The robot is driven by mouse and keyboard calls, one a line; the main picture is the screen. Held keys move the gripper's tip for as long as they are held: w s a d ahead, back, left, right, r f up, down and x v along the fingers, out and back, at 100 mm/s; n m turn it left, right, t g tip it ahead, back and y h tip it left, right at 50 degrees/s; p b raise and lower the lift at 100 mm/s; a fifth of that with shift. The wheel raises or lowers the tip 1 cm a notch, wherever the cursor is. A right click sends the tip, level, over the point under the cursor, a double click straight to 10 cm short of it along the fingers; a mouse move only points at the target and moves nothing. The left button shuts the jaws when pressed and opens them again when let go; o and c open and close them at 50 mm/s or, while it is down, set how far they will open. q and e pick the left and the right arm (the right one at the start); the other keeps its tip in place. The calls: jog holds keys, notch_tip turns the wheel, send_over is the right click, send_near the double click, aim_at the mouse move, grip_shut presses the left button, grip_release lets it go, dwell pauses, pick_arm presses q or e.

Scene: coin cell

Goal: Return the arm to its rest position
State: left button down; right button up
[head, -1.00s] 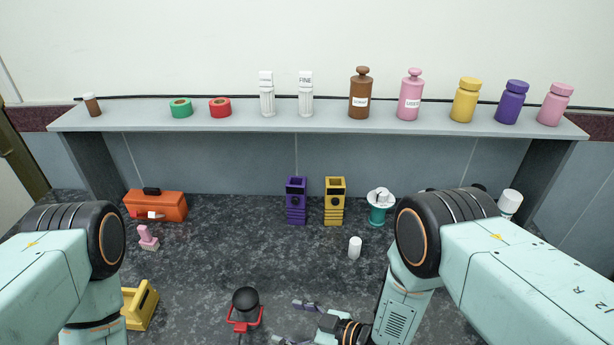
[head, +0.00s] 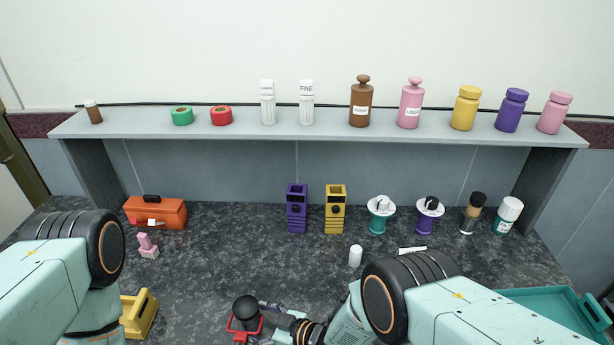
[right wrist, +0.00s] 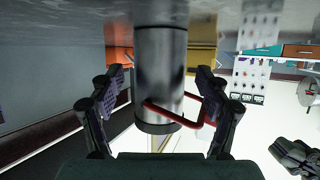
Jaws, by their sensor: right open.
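My right gripper (head: 264,322) is low in the head view, left of my right arm's large black joint. It is open, with its fingers beside a black-topped thing (head: 246,307) in a red holder (head: 236,332). In the right wrist view my open fingers (right wrist: 160,82) stand on either side of a steel cylinder (right wrist: 160,65) with a dark end and a red bracket (right wrist: 185,122). Gaps show between fingers and cylinder; I cannot tell whether anything touches. My left arm's joint shows at the left of the head view; its gripper is out of view.
A grey shelf (head: 330,135) with bottles and tape rolls spans the back. Below it stand an orange toolbox (head: 170,214), purple and yellow holders (head: 335,222), and spools.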

jog(key=v, duration=0.8)
jog(key=shift+d+f, duration=0.2)
jog(key=shift+d, duration=0.15)
jog(key=s+d+m+h, duration=0.1)
jog(key=d, duration=0.2)
jog(key=d+f+m+h, duration=0.1)
jog(key=d+m+h, duration=0.1)
jog(key=d, duration=0.1)
jog(key=s+d+f+m+h, duration=0.1)
jog(key=d, duration=0.2)
jog(key=shift+s+d, duration=0.15)
jog(key=shift+s, duration=0.15)
jog(key=s+d+m+h, duration=0.1)
jog(key=d, duration=0.1)
jog(key=s+d+m+h, duration=0.1)
jog(key=s+d, duration=0.1)
jog(key=s+d+m+h, duration=0.1)
jog(key=d, duration=0.2)
jog(key=shift+s+g, duration=0.3)
jog(key=shift+s, duration=0.05)
jog(key=s+d+r+m+g+h, duration=0.2)
jog(key=s+d, duration=0.3)
jog(key=s, duration=0.4)
jog(key=s+d+r+m+g+h, duration=0.2)
jog(key=s+d, duration=0.4)
jog(key=s, duration=0.3)
notch_tip(320, 180, up, 3)
jog(key=shift+s+f+m+g+h, duration=0.15)
jog(key=shift+m+g+h, duration=0.3)
jog(key=shift+m, duration=0.55)
